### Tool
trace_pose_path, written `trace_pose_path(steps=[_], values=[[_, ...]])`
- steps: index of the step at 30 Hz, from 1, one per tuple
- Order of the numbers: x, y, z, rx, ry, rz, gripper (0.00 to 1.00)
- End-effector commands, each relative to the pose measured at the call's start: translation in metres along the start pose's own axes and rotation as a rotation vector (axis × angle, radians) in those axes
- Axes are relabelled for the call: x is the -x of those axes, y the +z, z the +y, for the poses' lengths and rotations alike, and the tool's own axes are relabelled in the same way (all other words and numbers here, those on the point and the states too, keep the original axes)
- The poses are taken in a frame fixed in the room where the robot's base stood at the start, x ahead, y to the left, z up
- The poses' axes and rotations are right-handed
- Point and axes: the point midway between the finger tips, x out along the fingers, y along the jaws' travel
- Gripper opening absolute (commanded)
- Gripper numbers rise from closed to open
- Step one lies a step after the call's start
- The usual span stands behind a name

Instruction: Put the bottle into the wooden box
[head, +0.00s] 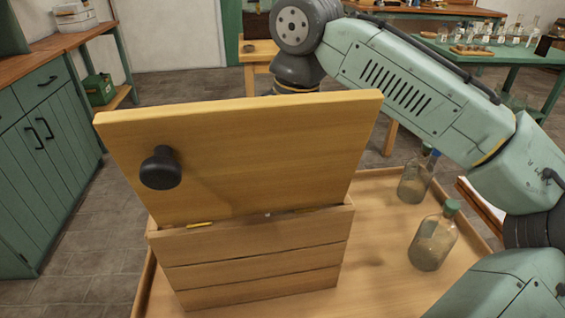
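The wooden box (255,262) stands on a wooden tray-like table, its slatted side toward me. Its lid (265,150) is raised on hinges along the near edge, with a black knob (160,168) on the face toward me. The raised lid hides the box's opening and inside. Two glass bottles stand upright right of the box: one with a green cap (433,240) nearer, one with a blue cap (415,181) behind it. I cannot tell which one the task means. My arm reaches over from the right and its wrist drops behind the lid, so my gripper is hidden.
The table has a raised rim (378,172). Green cabinets (45,150) stand at the left. A green table (490,50) with several bottles is at the back right, and a small wooden table (258,50) stands behind the lid. Bare tabletop lies between box and bottles.

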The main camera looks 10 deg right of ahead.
Motion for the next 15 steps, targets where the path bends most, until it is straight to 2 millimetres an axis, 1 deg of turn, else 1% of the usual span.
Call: trace_pose_path(steps=[6, 7, 15], values=[[-0.0032, 0.0003, 0.0001, -0.001, 0.000, 0.002, 0.00], [-0.0037, 0.0005, 0.0000, -0.001, 0.000, 0.001, 0.21], [-0.0036, 0.0005, 0.0001, -0.001, 0.000, 0.001, 0.39]])
